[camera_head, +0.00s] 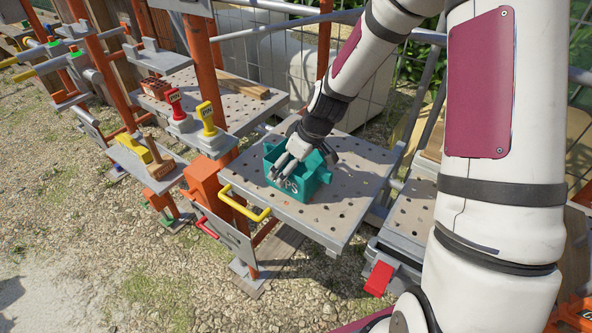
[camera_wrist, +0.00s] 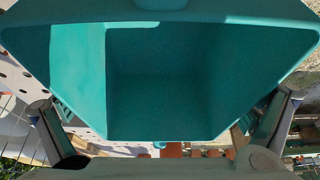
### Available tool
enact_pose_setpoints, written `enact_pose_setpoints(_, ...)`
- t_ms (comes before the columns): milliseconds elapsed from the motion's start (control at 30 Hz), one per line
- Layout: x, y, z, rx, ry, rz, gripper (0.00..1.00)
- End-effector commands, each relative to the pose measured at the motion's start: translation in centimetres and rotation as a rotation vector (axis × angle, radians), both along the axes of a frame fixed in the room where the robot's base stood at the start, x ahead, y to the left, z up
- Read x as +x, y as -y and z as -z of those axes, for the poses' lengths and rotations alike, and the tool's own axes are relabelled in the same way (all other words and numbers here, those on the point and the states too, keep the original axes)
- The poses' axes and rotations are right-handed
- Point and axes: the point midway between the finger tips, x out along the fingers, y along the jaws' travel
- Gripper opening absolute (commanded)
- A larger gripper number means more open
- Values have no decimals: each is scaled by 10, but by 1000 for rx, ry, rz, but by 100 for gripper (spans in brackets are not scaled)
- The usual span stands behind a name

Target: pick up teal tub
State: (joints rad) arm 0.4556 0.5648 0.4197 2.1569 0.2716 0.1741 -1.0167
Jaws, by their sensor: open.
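The teal tub (camera_head: 306,190) stands on a grey perforated platform (camera_head: 335,220), with pale lettering on its front. My gripper (camera_head: 282,170) reaches down over the tub from above, its fingers apart at the tub's near left part. In the wrist view the tub (camera_wrist: 160,85) fills most of the picture and its empty inside shows. The fingers of my gripper (camera_wrist: 160,125) stand open at the left and right of the tub. I cannot tell whether they touch its walls.
A yellow handle (camera_head: 245,204) runs along the platform's left edge. Red (camera_head: 176,105) and yellow (camera_head: 207,118) upright pieces stand on a stand to the left. A brick (camera_head: 155,88) and a wooden strip (camera_head: 243,85) lie on the platform behind. Orange posts (camera_head: 203,65) rise nearby.

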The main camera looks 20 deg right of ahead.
Motion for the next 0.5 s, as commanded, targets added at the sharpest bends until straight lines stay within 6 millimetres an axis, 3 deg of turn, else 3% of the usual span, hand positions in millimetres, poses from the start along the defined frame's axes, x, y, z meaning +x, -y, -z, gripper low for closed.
enact_pose_setpoints(367,0,0,4,0,0,0,100)
enact_pose_setpoints(500,0,0,4,0,0,0,68)
